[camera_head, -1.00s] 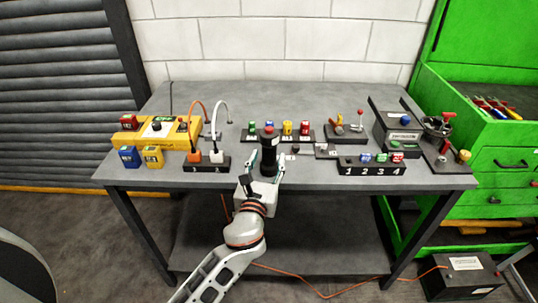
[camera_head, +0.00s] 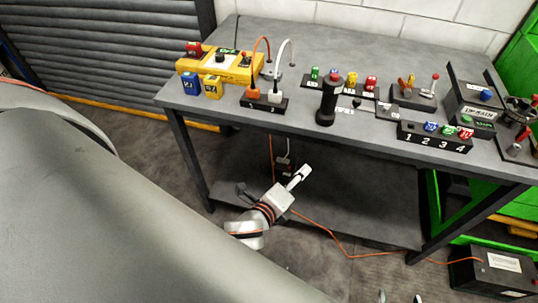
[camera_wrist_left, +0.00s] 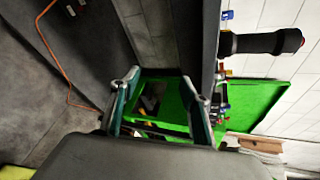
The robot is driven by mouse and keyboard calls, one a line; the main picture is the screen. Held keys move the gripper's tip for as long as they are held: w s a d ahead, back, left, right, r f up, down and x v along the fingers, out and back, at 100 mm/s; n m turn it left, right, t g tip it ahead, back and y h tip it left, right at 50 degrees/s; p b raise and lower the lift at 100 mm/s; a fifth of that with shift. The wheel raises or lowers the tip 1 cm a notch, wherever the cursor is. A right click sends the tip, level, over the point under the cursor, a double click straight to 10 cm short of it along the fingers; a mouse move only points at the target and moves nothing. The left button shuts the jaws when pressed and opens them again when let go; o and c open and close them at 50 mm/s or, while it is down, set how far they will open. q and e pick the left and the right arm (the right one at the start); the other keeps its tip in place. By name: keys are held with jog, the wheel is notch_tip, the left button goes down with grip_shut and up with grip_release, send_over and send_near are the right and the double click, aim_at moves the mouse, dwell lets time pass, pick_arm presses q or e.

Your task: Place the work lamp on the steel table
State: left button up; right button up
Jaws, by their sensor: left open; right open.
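The work lamp (camera_head: 328,102), a black cylinder with a red top, stands upright on the steel table (camera_head: 215,98) near its front edge. In the left wrist view the lamp (camera_wrist_left: 262,42) lies sideways across the top right, beside the tabletop's edge (camera_wrist_left: 208,45). My left gripper (camera_head: 299,176) is below tabletop height in front of the table, apart from the lamp. In the wrist view its fingers (camera_wrist_left: 160,95) are spread with nothing between them. My right gripper (camera_head: 400,298) shows only as two separated fingertips at the bottom edge; the rest is out of frame.
Left of the lamp are a yellow box (camera_head: 235,68) and a socket block (camera_head: 262,102) with plugs and cables. Right of it are small coloured items and a numbered block (camera_head: 435,137). An orange cable (camera_head: 340,248) runs over the floor. A green cabinet (camera_head: 520,60) stands right.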

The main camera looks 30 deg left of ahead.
pick_arm(q)
jog(key=s+a+f+n+g+h, duration=0.2)
jog(key=s+f+n, duration=1)
jog(key=n, duration=0.6)
jog(key=shift+s+a+g, duration=0.15)
jog(key=shift+a+g, duration=0.15)
jog(key=shift+g, duration=0.3)
